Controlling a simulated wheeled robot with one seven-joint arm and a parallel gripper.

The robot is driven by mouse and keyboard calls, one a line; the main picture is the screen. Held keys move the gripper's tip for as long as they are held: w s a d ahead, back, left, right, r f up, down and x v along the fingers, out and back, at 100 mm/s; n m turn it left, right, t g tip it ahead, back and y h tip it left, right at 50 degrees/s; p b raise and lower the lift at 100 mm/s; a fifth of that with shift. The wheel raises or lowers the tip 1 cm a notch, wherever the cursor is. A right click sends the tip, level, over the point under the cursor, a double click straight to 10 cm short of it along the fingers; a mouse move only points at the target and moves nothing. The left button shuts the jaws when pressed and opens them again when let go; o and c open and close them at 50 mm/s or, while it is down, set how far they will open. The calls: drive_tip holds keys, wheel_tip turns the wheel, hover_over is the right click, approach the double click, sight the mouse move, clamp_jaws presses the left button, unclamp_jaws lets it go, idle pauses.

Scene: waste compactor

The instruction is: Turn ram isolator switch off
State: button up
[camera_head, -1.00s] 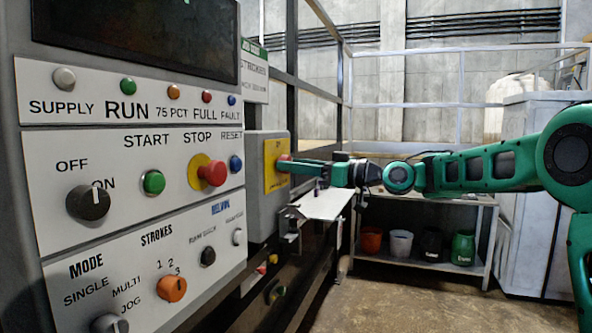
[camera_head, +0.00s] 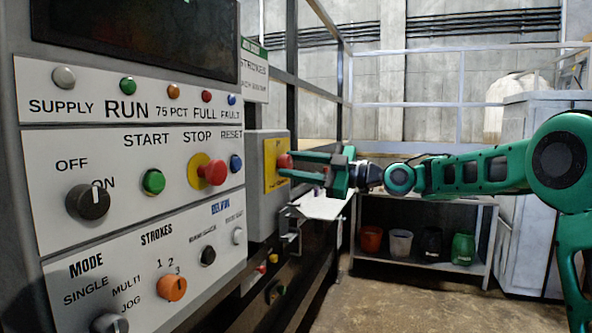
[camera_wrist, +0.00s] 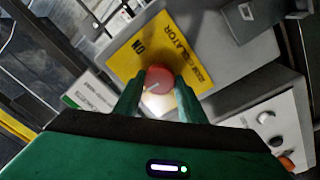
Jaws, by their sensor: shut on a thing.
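The ram isolator switch is a red round knob (camera_wrist: 158,79) on a yellow plate (camera_wrist: 150,45) fixed to a grey box (camera_head: 266,203). In the wrist view the plate shows "ON" and part of "ISOLATOR", and a pale mark shows on the knob's face. My gripper (camera_head: 284,166) reaches the knob from the right in the head view. In the wrist view its two green fingers (camera_wrist: 158,95) stand on either side of the knob and are shut on it. The fingers hide the lower part of the plate.
A control panel (camera_head: 120,140) with lamps, buttons and selector knobs fills the left, close to the isolator box. A white sheet or tray (camera_head: 322,207) lies below my gripper. A shelf with several buckets (camera_head: 400,243) stands behind. The floor at centre right is clear.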

drive_tip(key=shift+w, duration=0.1)
idle(0.3)
drive_tip(key=o, duration=1.1)
drive_tip(key=shift+c, duration=0.2)
drive_tip(key=v, duration=1.1)
drive_tip(key=shift+f, duration=0.15)
